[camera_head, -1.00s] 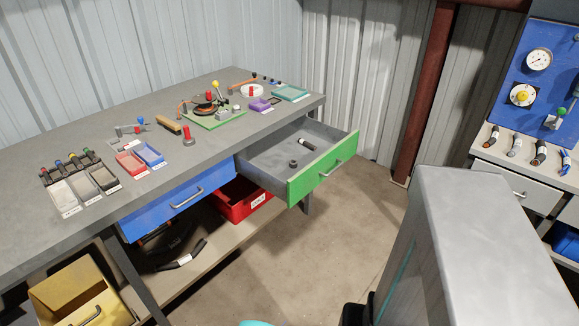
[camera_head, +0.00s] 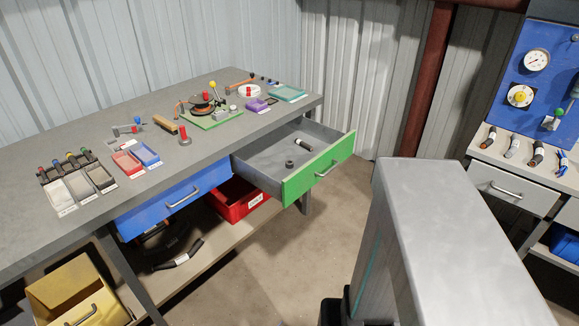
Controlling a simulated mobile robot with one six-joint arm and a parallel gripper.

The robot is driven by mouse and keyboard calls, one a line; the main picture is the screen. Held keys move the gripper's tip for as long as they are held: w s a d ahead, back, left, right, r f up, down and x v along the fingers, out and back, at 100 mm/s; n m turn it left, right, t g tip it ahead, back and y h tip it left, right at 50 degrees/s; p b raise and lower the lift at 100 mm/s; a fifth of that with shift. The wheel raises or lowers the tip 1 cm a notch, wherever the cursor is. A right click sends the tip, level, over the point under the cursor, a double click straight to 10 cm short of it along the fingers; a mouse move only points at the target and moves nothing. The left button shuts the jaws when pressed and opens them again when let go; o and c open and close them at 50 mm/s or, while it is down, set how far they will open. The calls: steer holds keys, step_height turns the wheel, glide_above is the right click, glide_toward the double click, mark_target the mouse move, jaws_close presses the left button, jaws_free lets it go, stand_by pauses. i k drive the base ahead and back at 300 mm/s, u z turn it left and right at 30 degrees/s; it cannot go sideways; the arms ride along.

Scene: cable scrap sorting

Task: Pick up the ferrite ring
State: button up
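A small dark ring (camera_head: 290,164), which looks like the ferrite ring, lies on the floor of the open drawer with the green front (camera_head: 318,172). A short dark cable piece with a white label (camera_head: 304,144) lies behind it in the same drawer. The ring lies apart from the drawer walls and from the cable piece. My gripper is not in view. A large grey column of my own body fills the lower right of the picture.
The grey workbench (camera_head: 60,140) holds small trays, tools and a green board fixture (camera_head: 212,118). A closed blue drawer (camera_head: 172,200) sits left of the open one. A red bin (camera_head: 238,208) stands on the shelf below. The concrete floor in front is clear.

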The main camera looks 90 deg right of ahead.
mark_target(288, 164)
steer(key=u, duration=0.15)
steer(key=k, duration=1.25)
steer(key=z, duration=0.85)
steer(key=i, duration=1)
steer(key=z, duration=0.05)
